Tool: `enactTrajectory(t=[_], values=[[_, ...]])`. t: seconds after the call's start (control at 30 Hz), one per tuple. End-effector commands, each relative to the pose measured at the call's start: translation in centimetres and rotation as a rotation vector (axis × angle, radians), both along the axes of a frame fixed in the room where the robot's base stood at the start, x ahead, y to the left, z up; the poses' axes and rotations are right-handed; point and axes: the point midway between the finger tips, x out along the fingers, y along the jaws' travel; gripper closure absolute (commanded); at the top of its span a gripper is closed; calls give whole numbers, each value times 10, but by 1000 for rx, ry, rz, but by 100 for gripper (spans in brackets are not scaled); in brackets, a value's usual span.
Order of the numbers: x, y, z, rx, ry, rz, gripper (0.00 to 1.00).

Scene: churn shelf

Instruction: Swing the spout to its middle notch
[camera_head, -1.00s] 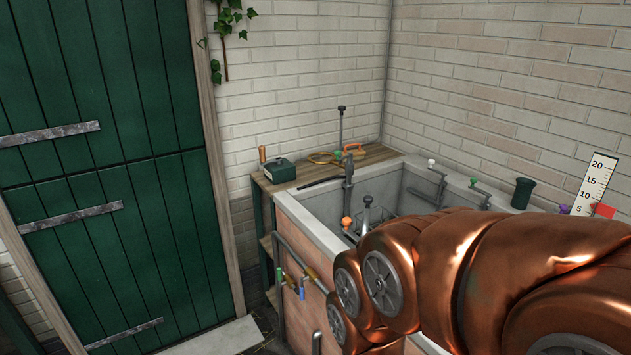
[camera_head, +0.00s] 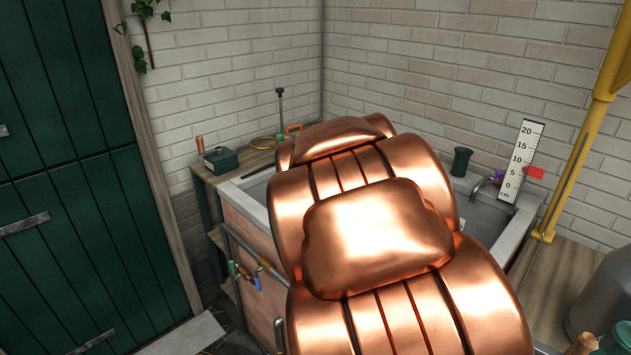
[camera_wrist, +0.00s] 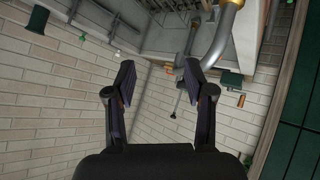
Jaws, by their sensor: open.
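In the wrist view my gripper (camera_wrist: 160,78) is open, with its two dark fingers apart and nothing between them. A thick grey curved pipe (camera_wrist: 215,45) with brass-coloured collars runs beyond the tip of the right-hand finger. It may be the spout, but I cannot tell for sure. Its lower end is near that fingertip in the picture; I cannot tell whether they touch. In the head view my own copper arm covers most of the sink (camera_head: 232,185), and neither my gripper nor the spout can be made out there.
A dark green box (camera_head: 221,160) sits on the wooden shelf behind the sink. A dark green cup (camera_head: 461,161) and a white scale (camera_head: 522,160) with a red marker stand at the right rim. A yellow pipe (camera_head: 590,120) rises at the right. A green door (camera_head: 60,200) is left.

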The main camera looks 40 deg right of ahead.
Motion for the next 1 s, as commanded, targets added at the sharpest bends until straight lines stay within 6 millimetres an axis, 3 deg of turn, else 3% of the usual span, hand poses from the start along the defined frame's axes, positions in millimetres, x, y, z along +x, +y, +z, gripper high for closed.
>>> enactTrajectory(t=[0.03, 0.2, 0.4, 0.7, 1.0], values=[[8, -16, 2, -24, -31, 5, 46], [43, -51, 15, -96, -166, 80, 46], [75, -74, 19, -126, -308, 205, 46], [98, -75, 6, -51, -514, 431, 46], [89, -53, -7, 126, -712, 617, 46]])
